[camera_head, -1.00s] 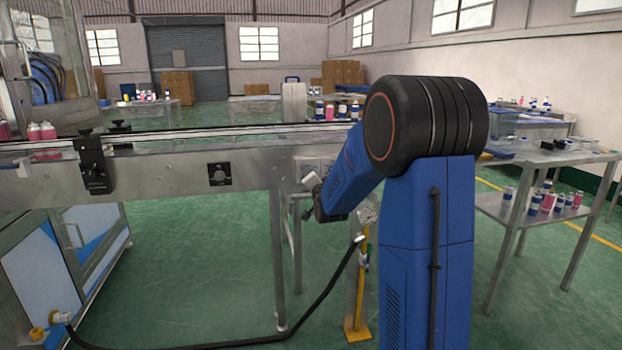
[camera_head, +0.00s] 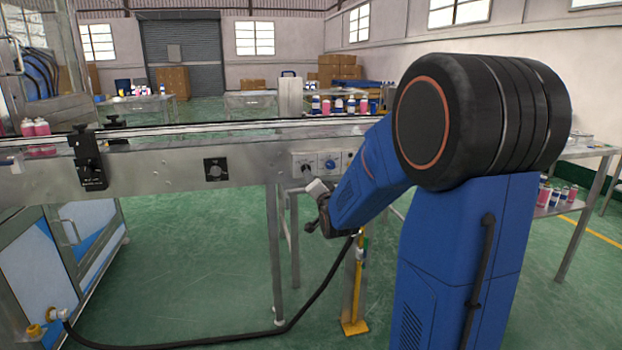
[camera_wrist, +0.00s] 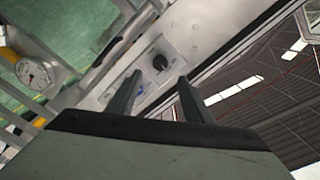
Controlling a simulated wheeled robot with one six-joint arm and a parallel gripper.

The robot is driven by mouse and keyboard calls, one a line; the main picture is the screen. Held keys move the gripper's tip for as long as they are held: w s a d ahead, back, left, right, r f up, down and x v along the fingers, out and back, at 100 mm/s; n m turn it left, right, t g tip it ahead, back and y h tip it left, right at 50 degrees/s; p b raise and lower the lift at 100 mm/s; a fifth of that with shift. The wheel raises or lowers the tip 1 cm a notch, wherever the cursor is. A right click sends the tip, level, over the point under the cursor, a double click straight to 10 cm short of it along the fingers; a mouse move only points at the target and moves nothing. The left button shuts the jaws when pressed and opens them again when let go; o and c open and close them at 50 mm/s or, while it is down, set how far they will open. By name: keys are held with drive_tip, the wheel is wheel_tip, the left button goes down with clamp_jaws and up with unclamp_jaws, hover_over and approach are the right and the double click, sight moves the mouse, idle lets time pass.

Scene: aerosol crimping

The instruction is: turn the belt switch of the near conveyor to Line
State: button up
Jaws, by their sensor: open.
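The near conveyor (camera_head: 130,172) runs across the left and middle of the head view. A steel control box (camera_head: 318,156) on its side carries a dark knob and a blue knob (camera_head: 330,164). In the wrist view, a black rotary knob (camera_wrist: 160,62) on a steel plate lies ahead, in the gap between my fingertips. A small blue part (camera_wrist: 140,90) shows beside my left finger. Labels are too small to read, so the knob's setting is unclear. My gripper (camera_wrist: 159,75) is open and empty; contact with the knob cannot be told. The gripper (camera_head: 314,187) shows small beside the box in the head view.
A separate black dial (camera_head: 216,171) sits left of the box. A pressure gauge (camera_wrist: 34,72) shows in the wrist view. Bottles stand on the conveyor's far side.

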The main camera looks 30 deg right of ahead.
drive_tip(key=v, duration=0.7)
idle(0.3)
drive_tip(key=s+a+f+n+g+y, duration=0.2)
drive_tip(key=s+a+n+g, duration=0.15)
drive_tip(key=s+a, duration=0.3)
drive_tip(key=s+a+f+n+g+y, duration=0.1)
drive_tip(key=s+a+f+n+g, duration=0.3)
drive_tip(key=s, duration=0.3)
drive_tip(key=s+a+f+n+g+y, duration=0.1)
drive_tip(key=s+a+n+g, duration=0.1)
drive_tip(key=s, duration=0.8)
drive_tip(key=s+a+f+n+g+y, duration=0.1)
drive_tip(key=s+a+f+n+g, duration=0.1)
drive_tip(key=s, duration=0.9)
drive_tip(key=a+n+g, duration=0.1)
drive_tip(key=a+n, duration=0.1)
drive_tip(key=shift+s+a, duration=0.25)
drive_tip(key=shift+a, duration=0.15)
